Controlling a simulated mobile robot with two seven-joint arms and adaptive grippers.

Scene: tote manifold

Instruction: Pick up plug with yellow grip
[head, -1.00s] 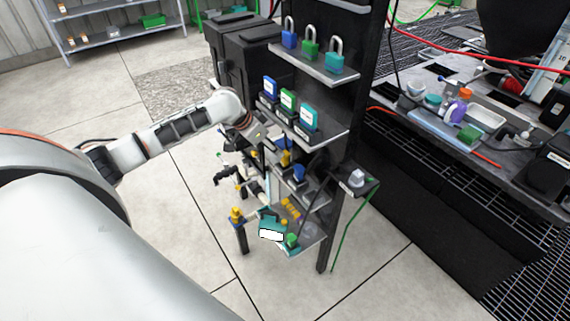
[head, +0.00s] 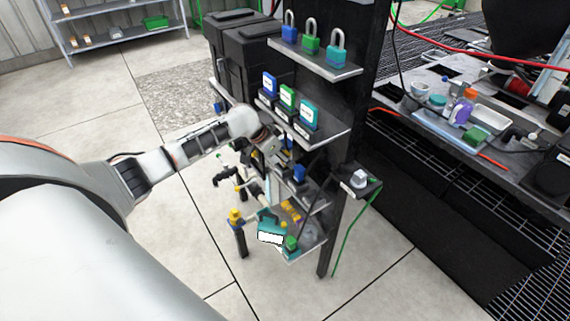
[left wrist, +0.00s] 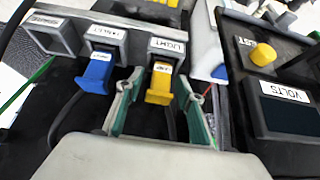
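The plug with the yellow grip (left wrist: 160,84) sits at a grey socket labelled LIGHT (left wrist: 166,55) in the left wrist view, its cable hanging below. My left gripper (left wrist: 157,88) is open, with one finger on each side of the yellow plug. A gap shows on the left side of the plug; the right finger is close to it, and I cannot tell whether it touches. In the head view my left gripper (head: 277,150) is at the rack's middle and hides the yellow plug. My right gripper is not in view.
A blue plug (left wrist: 96,74) sits at the neighbouring socket to the left, close to my left finger. A dark meter box labelled VOLTS (left wrist: 290,108) and a yellow knob (left wrist: 263,54) are to the right. A shelf with upright blocks (head: 308,112) overhangs the gripper.

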